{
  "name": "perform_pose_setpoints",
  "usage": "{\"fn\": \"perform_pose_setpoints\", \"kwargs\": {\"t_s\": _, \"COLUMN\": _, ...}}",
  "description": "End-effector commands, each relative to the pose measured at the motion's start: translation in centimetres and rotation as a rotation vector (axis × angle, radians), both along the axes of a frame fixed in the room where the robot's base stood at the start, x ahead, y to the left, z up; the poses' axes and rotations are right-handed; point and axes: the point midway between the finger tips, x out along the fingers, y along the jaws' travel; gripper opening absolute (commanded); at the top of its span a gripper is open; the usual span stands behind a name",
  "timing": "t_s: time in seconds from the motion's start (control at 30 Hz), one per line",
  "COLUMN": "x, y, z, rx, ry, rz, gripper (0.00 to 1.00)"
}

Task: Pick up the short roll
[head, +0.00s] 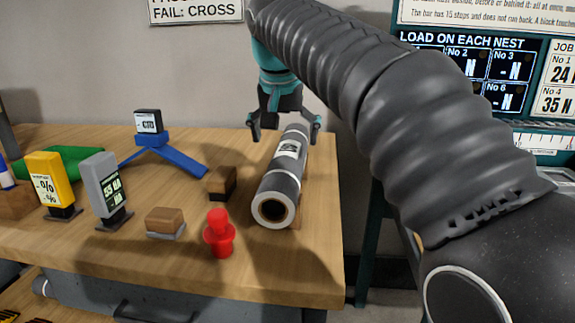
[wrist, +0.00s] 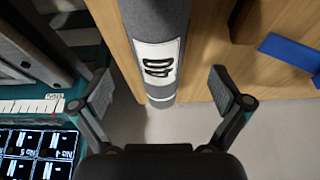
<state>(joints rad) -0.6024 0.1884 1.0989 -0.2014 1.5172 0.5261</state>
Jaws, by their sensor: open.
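A grey roll (head: 275,185) with white bands and a white printed label lies lengthwise near the right end of the wooden bench. Its near end shows a hollow brown core. It rests on a small brown support, mostly hidden. It is the only roll I see on the bench top; I cannot compare its length with another. My gripper (head: 284,125) is open and points down at the roll's far end, one finger to each side. In the wrist view the roll (wrist: 155,25) comes down between my open gripper fingers (wrist: 160,88), its banded end short of the palm. I see no contact.
A red knobbed piece (head: 219,235), brown blocks (head: 222,183) and a blue stand with a small display (head: 165,155) are left of the roll. Yellow (head: 52,180) and grey (head: 106,185) meters stand farther left. The bench's right edge (head: 338,230) is close beside the roll.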

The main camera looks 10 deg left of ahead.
Motion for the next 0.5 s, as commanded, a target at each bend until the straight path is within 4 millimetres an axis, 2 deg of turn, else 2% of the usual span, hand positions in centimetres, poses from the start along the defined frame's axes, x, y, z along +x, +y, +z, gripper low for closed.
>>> {"fn": "perform_pose_setpoints", "kwargs": {"t_s": 0.1, "x": 0.5, "y": 0.0, "z": -1.4, "rx": 0.0, "ry": 0.0, "rz": 0.0, "gripper": 1.0}}
{"fn": "perform_pose_setpoints", "kwargs": {"t_s": 0.33, "x": 1.1, "y": 0.1, "z": -2.5, "rx": 0.0, "ry": 0.0, "rz": 0.002, "gripper": 1.0}}
{"fn": "perform_pose_setpoints", "kwargs": {"t_s": 0.5, "x": 2.3, "y": 0.0, "z": -4.6, "rx": -0.001, "ry": 0.001, "rz": 0.003, "gripper": 1.0}}
